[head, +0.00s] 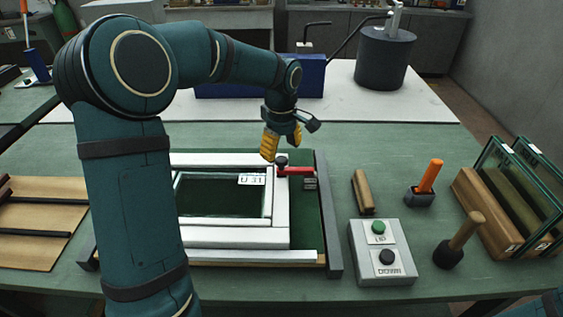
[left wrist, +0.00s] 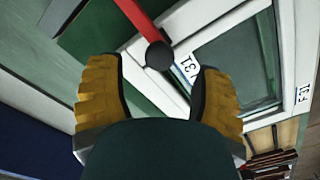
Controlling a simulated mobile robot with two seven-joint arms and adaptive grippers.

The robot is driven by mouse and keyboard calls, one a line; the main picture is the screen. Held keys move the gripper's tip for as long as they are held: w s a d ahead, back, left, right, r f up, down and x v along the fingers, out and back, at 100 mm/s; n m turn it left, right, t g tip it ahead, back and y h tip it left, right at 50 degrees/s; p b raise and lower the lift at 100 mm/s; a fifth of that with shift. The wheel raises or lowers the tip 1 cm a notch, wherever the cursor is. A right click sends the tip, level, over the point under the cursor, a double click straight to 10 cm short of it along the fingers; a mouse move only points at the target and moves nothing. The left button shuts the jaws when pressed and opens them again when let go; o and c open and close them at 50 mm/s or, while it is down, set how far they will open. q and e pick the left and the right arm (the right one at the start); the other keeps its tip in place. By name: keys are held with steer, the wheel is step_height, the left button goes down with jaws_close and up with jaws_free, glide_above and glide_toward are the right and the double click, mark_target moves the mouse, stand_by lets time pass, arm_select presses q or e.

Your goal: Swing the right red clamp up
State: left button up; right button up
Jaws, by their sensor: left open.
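The right red clamp (head: 296,171) lies flat at the upper right corner of the white frame (head: 281,219). Its arm points left over the corner and ends in a black knob (head: 281,161). My left gripper (head: 281,147) is open just above the knob, fingers pointing down. In the left wrist view the red clamp arm (left wrist: 138,18) comes in from the top. Its black knob (left wrist: 159,56) shows between the spread yellow fingers of the left gripper (left wrist: 160,78). I cannot tell if a finger touches it. My right gripper is out of view.
A grey button box (head: 383,252), a wooden block (head: 363,192), an orange-handled tool (head: 429,176) and a mallet (head: 459,240) stand to the right. Glass panes in a wooden rack (head: 487,216) are at the far right. My left arm hides the fixture's left side.

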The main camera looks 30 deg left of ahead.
mark_target(281, 159)
arm_select(q)
steer(key=shift+f+b, duration=0.3)
steer(key=shift+f, duration=1.6)
jaws_close()
